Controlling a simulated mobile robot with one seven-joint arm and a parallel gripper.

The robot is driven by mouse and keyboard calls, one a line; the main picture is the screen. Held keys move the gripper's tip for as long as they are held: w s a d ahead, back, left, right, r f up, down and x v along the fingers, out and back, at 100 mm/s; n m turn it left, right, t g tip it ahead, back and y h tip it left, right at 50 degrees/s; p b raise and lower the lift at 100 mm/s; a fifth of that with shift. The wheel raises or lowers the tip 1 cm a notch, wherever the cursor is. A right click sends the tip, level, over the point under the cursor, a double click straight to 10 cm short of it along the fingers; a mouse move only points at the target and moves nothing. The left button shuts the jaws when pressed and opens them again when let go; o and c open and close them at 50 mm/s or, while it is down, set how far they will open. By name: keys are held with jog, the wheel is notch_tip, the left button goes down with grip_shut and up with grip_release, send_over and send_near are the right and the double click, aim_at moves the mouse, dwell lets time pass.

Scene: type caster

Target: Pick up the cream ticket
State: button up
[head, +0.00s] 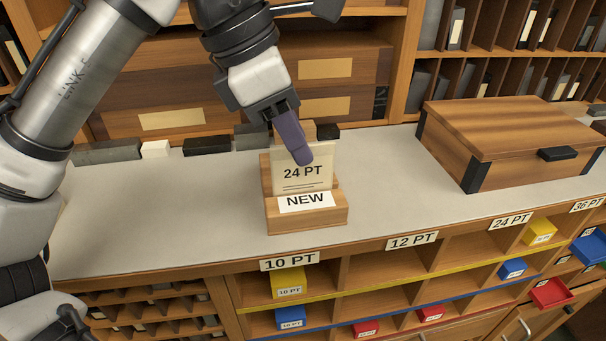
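The cream ticket (303,182), printed "24 PT", stands upright in a small wooden holder (325,217) with a "NEW" label on its front. The holder sits on the grey counter top. My gripper (299,155) is above the holder, pointing down. One purple finger reaches over the upper front of the ticket and covers part of its top edge. The other finger is mostly hidden, so I cannot tell whether the fingers touch or grip the ticket.
A wooden box with a black clasp (510,137) stands to the right on the counter. Small dark and white blocks (155,149) line the counter's back. Below the front edge are labelled compartments with yellow, blue and red boxes. The counter's left front (160,225) is clear.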

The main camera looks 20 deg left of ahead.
aim_at(303, 178)
jog(key=x, duration=0.5)
jog(key=shift+w+a+f, duration=0.1)
jog(key=shift+w+f, duration=0.05)
grip_shut()
